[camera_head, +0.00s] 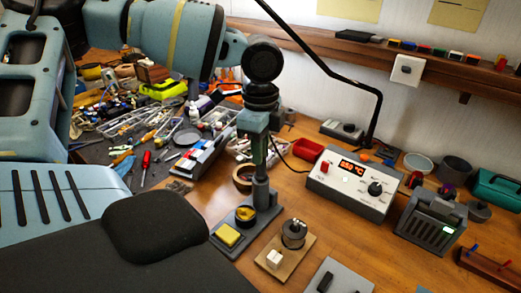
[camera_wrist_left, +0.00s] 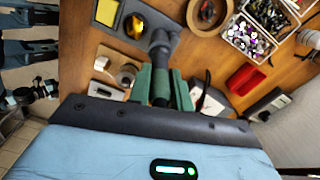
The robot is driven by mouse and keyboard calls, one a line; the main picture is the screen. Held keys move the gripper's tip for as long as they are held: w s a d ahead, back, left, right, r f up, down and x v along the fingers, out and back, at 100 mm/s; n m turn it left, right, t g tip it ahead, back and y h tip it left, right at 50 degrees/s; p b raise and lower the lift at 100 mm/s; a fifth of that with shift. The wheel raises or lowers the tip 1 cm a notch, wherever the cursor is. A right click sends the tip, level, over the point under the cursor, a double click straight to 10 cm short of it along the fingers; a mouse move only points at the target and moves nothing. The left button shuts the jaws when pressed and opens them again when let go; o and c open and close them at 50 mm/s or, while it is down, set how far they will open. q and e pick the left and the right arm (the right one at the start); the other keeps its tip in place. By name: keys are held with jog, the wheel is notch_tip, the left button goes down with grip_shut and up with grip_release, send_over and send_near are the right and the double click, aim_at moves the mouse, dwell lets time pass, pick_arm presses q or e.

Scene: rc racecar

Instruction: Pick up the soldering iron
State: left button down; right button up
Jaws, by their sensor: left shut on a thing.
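The soldering iron (camera_wrist_left: 160,85) has a dark handle, which shows between the green fingers of my left gripper (camera_wrist_left: 160,88) in the wrist view. In the head view my left gripper (camera_head: 254,150) points down over the soldering stand (camera_head: 262,222), shut on the iron. The grey holder (camera_wrist_left: 160,40) of the stand is directly below the handle, and the iron's lower end is hidden there. I cannot tell whether the tip is inside the holder. The stand carries a yellow sponge (camera_head: 228,234) and a brass-coloured cleaner (camera_head: 245,214). My right gripper is not in view.
A soldering station (camera_head: 352,182) with a lit red display stands to the right. A tan board with a spool (camera_head: 293,232) sits close right of the stand. A tape roll (camera_head: 243,177) and a cluttered tool mat (camera_head: 125,180) lie left. Bare wood (camera_head: 345,235) shows right.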

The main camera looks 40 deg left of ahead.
pick_arm(q)
notch_tip(320, 180, up, 18)
jog(key=shift+f, duration=0.15)
dwell(0.5)
